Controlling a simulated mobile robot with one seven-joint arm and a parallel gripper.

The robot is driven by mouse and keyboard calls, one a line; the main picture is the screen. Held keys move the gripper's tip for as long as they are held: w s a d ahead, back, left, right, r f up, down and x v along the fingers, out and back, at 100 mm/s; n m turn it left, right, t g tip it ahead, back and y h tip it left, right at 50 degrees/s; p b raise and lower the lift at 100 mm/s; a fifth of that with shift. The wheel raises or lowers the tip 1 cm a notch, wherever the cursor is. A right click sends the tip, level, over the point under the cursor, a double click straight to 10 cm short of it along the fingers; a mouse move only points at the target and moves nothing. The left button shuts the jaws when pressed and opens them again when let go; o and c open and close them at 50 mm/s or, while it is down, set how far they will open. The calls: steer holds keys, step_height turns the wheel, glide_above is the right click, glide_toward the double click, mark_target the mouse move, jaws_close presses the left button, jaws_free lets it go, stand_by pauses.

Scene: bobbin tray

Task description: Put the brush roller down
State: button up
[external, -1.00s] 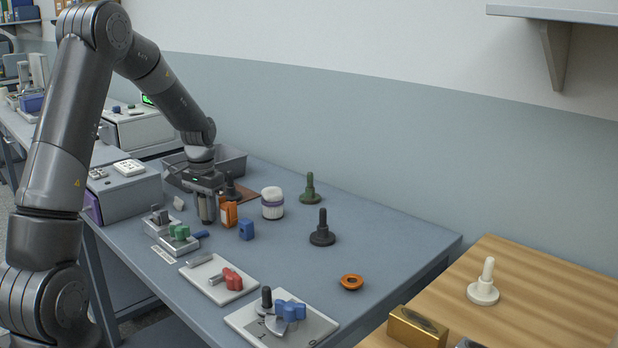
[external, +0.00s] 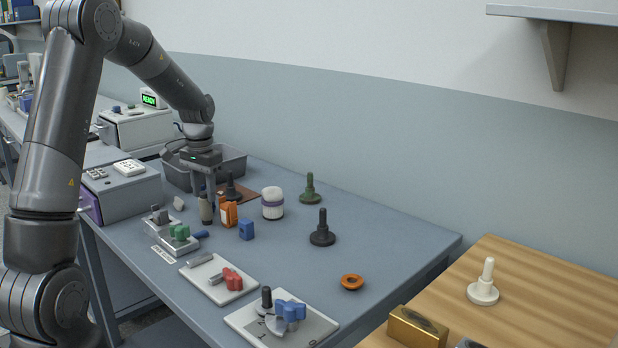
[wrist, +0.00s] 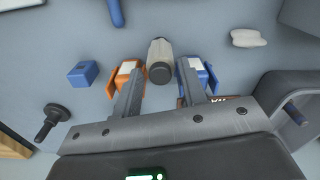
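The brush roller, as I take it, is a pale beige cylinder (external: 206,209) with a dark end. It stands upright on the blue-grey table, left of an orange block (external: 229,213). My gripper (external: 205,193) is above it, pointing down. In the wrist view the roller (wrist: 160,55) shows between and beyond the spread fingertips of my gripper (wrist: 159,84), with gaps on both sides. The gripper is open and holds nothing. The orange block (wrist: 122,76) is by the left finger and a blue block (wrist: 196,76) by the right one.
A grey bin (external: 233,163) is behind the gripper. Dark (external: 322,234) and green (external: 311,190) knobbed pegs stand farther right. Open table lies around the orange ring (external: 352,282).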

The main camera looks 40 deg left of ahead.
step_height(320, 180, up, 6)
steer(key=shift+r, duration=0.2)
steer(key=shift+d+r, duration=0.1)
steer(key=shift+r, duration=0.1)
steer(key=s+d+r+t, duration=0.1)
steer(key=s+d+r, duration=0.2)
steer(key=d+r, duration=0.45)
steer(key=s+d+r+m+t, duration=0.2)
steer(key=s+d+r+t, duration=0.1)
steer(key=s+d, duration=1.6)
steer(key=shift+t, duration=0.8)
steer(key=shift+s+d, duration=0.15)
steer(key=shift+s, duration=0.15)
steer(key=shift+c, duration=0.4)
